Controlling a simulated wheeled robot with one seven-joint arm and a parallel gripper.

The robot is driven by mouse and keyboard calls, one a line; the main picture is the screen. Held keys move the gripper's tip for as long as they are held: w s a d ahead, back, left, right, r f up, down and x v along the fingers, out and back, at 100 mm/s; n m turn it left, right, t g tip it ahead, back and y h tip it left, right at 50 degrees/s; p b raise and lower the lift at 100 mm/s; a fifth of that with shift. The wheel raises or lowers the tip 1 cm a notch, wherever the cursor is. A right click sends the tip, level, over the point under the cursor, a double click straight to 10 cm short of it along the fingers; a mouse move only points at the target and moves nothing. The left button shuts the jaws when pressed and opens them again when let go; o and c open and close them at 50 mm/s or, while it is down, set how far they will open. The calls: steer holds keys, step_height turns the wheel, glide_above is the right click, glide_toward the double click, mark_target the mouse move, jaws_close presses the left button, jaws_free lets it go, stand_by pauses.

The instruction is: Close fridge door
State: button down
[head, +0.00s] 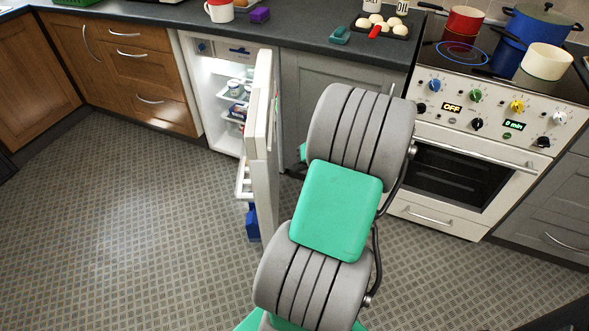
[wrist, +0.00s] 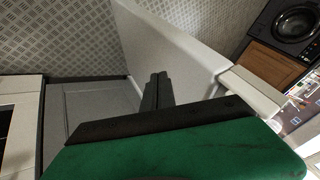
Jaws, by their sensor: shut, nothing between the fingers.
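The white fridge door (head: 262,140) stands wide open in the head view, swung out toward me, with shelves on its inner side. The fridge interior (head: 226,95) is lit and holds several containers. In the wrist view the outer face of the door (wrist: 165,52) spreads behind my gripper (wrist: 157,82). Its dark fingers are together with nothing between them, in front of the door's outer side. I cannot tell whether they touch it. In the head view my arm hides the gripper.
A grey cabinet (head: 310,82) and a white oven (head: 470,170) stand right of the fridge. Wooden drawers (head: 140,75) stand left of it. The counter (head: 300,28) runs above. The tiled floor (head: 130,220) is clear to the left. A washing machine (wrist: 285,25) shows in the wrist view.

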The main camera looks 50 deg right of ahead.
mark_target(260, 164)
steer(key=w+a+f, duration=0.3)
steer(key=w+f, duration=0.2)
steer(key=w, duration=0.2)
steer(key=shift+f+b, duration=0.3)
steer(key=shift+f, duration=0.05)
steer(key=shift+w+a, duration=0.15)
